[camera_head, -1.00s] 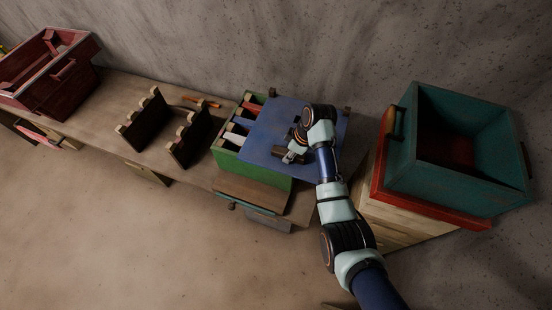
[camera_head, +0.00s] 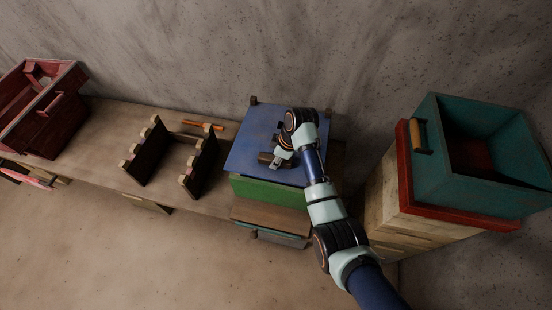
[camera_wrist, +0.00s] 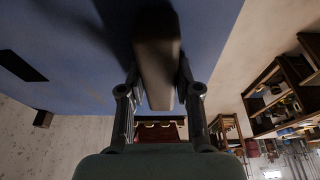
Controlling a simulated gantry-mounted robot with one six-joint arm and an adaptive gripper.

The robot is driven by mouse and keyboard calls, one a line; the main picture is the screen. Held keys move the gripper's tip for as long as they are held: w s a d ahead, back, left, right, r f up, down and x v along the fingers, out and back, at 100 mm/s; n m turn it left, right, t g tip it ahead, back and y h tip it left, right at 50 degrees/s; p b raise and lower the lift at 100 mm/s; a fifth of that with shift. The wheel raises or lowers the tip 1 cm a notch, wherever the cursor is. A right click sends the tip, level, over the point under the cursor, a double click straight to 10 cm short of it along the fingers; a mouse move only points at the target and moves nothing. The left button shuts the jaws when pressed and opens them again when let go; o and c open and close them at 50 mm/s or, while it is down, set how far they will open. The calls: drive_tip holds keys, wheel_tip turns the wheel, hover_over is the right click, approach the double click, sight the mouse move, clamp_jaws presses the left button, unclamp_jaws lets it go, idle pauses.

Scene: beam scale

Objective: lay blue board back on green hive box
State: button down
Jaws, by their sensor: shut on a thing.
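The blue board (camera_head: 254,139) lies over the top of the green hive box (camera_head: 268,190) in the head view and hides the frames inside. I cannot tell whether it rests flush on the rim. My gripper (camera_head: 279,158) is above the board and shut on the dark bar-like handle on its top. In the wrist view the handle (camera_wrist: 156,62) is between the fingers of my gripper (camera_wrist: 158,95), with the blue board (camera_wrist: 72,65) filling much of the picture behind it.
A dark frame rack (camera_head: 146,152) stands left of the hive box, with an orange-handled tool (camera_head: 203,125) behind it. A red box (camera_head: 52,115) is at the far left of the bench. A teal box (camera_head: 435,170) sits on a red-rimmed stack at the right. A wall runs behind.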

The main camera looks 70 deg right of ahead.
drive_tip(key=shift+s, duration=0.35)
drive_tip(key=shift+f, duration=0.2)
drive_tip(key=shift+f+b, duration=1.15)
drive_tip(key=shift+f, duration=0.5)
drive_tip(key=shift+f+b, duration=0.4)
drive_tip(key=shift+f, duration=0.2)
drive_tip(key=c, duration=0.8)
unclamp_jaws()
drive_tip(key=shift+c, duration=0.2)
drive_tip(key=shift+o, duration=0.6)
drive_tip(key=v, duration=1.2)
